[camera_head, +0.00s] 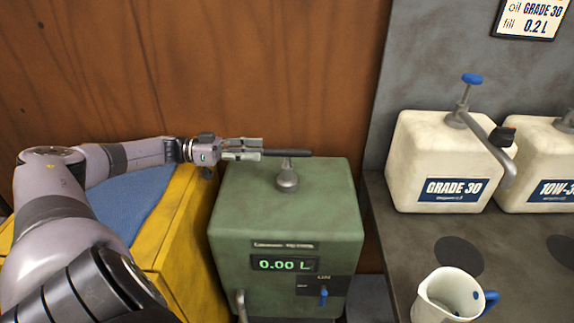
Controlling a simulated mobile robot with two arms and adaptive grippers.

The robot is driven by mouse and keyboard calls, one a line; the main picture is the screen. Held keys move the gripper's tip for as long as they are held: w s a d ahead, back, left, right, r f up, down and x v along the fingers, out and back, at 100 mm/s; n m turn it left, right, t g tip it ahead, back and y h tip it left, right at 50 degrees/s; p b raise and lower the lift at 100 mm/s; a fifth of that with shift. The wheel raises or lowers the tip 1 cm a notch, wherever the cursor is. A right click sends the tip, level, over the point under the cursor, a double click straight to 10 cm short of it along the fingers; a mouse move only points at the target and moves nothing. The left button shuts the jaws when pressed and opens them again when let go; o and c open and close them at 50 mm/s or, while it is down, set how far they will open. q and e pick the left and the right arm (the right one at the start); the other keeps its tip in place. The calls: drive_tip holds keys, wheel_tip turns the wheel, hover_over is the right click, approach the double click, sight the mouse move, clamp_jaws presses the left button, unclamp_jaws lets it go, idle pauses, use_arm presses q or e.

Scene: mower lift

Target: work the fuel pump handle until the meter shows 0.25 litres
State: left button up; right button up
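The green fuel pump (287,215) stands in the middle, and its meter (284,264) reads 0.00 L. The black pump handle (290,153) lies about level above the pump's top, joined to a short grey post (288,178). My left gripper (258,149) comes in from the left at the handle's left end. Its two fingers lie on either side of the handle and look closed on it, with little gap to see. A blue switch (323,295) is on the pump's front, low at the right. My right gripper is out of view.
A yellow cabinet (190,235) with a blue cloth (128,203) stands left of the pump, under my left arm. On the grey bench at the right are a GRADE 30 oil can (430,150), a 10W-3… can (540,150) and a white jug (440,300). A wooden wall is behind.

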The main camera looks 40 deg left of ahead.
sight(280, 152)
use_arm(q)
drive_tip(key=p+x, duration=0.2)
drive_tip(key=x, duration=0.5)
drive_tip(key=shift+w+d, duration=0.15)
drive_tip(key=shift+d, duration=0.05)
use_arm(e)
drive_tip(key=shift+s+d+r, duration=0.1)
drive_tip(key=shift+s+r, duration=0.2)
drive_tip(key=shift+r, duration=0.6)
use_arm(q)
drive_tip(key=shift+c, duration=0.3)
clamp_jaws()
